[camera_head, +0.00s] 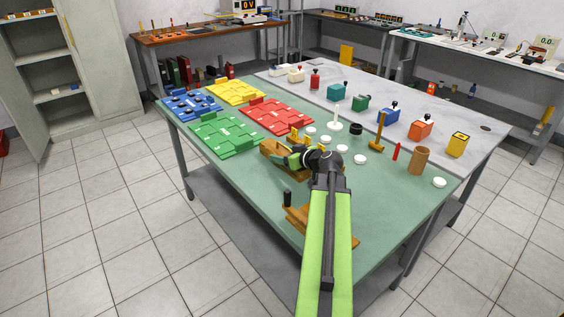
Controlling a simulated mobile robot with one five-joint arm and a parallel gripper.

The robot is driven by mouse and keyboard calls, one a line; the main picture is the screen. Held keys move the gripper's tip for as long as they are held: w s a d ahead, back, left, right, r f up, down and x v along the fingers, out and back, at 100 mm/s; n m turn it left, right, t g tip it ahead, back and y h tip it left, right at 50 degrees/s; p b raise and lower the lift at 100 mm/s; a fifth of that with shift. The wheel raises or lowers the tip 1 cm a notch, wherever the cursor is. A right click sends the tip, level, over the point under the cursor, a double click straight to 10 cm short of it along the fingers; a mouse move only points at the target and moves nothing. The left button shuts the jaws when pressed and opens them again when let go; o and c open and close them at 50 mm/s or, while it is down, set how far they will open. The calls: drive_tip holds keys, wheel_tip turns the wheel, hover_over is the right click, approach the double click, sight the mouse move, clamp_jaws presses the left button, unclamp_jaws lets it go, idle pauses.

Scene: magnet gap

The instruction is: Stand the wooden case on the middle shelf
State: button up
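A wooden case (270,148), brown and box-like, lies on the green table top in the middle of the view. My gripper (290,158) is right at it, at the end of my green arm, and covers its right part. I cannot tell whether the fingers touch the case or are open or shut. Small yellow pieces show beside the gripper. An open grey cabinet at the far left has several shelves; a middle shelf (40,54) looks bare, and a lower shelf (58,95) holds small things.
Blue, green, yellow and red trays (222,134) fill the table's left half. White discs (358,160), a wooden cup (419,161) and a mallet-like wooden piece (378,130) stand to the right. Another wooden piece (298,216) lies near the front edge. Tiled floor (110,220) is clear towards the cabinet.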

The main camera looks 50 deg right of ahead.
drive_tip(key=shift+w, duration=0.1)
clamp_jaws()
drive_tip(key=shift+r, duration=0.1)
